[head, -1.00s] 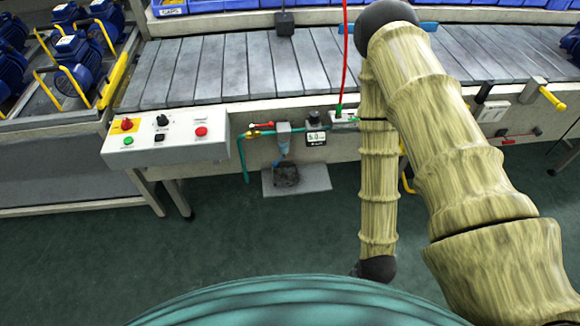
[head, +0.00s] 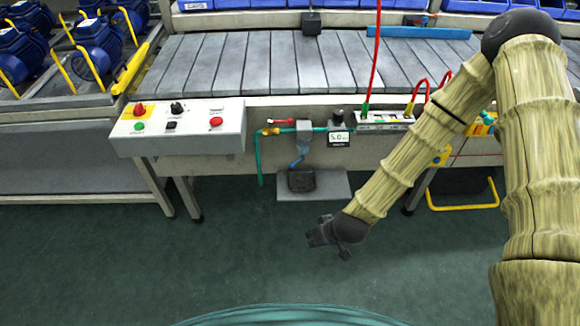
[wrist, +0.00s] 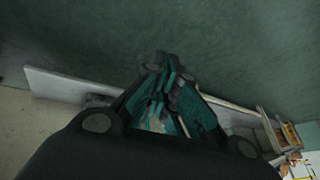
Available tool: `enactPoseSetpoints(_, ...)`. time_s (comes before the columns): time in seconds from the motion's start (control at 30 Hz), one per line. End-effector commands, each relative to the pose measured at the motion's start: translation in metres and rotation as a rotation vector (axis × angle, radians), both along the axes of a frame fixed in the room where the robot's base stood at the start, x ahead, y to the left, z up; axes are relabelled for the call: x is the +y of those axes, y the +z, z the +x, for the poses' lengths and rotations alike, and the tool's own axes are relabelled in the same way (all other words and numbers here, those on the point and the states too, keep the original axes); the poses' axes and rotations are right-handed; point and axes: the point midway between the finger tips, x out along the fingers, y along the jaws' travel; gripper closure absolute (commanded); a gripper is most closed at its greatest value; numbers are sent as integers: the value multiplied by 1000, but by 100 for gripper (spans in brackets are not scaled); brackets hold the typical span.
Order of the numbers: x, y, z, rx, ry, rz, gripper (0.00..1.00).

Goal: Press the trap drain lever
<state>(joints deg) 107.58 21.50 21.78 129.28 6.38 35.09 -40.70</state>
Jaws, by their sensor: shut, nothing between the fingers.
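An air unit with a grey water trap (head: 304,130) hangs on the front of the conveyor frame, in the middle of the head view. A small blue part (head: 297,162), which looks like the drain lever, sticks out below the trap. A dark container (head: 302,181) stands under it on a grey shelf plate (head: 337,184). My gripper (head: 318,238) is shut and empty, below and in front of the plate, apart from it. In the wrist view my closed fingers (wrist: 170,72) partly cover the plate (wrist: 60,84); the lever cannot be made out there.
A red-handled valve (head: 284,121) sits left of the trap and a gauge (head: 339,138) right of it. A control box (head: 180,127) juts out at left. The floor before the plate is clear.

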Motion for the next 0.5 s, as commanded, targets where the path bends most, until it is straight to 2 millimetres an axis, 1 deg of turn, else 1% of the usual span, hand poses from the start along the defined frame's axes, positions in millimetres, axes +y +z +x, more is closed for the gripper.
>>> enactPoseSetpoints(0.03,7,-2,30,-58,15,21,100)
enactPoseSetpoints(0.07,11,3,47,-92,32,28,100)
enactPoseSetpoints(0.1,16,11,68,-137,51,39,100)
enactPoseSetpoints(0.17,21,26,101,-208,78,49,100)
enactPoseSetpoints(0.2,23,36,121,-255,94,53,100)
enactPoseSetpoints(0.27,24,53,147,-317,117,56,100)
enactPoseSetpoints(0.3,24,65,163,-357,128,58,100)
enactPoseSetpoints(0.4,21,90,194,-437,152,55,100)
enactPoseSetpoints(0.5,18,109,214,-492,167,51,100)
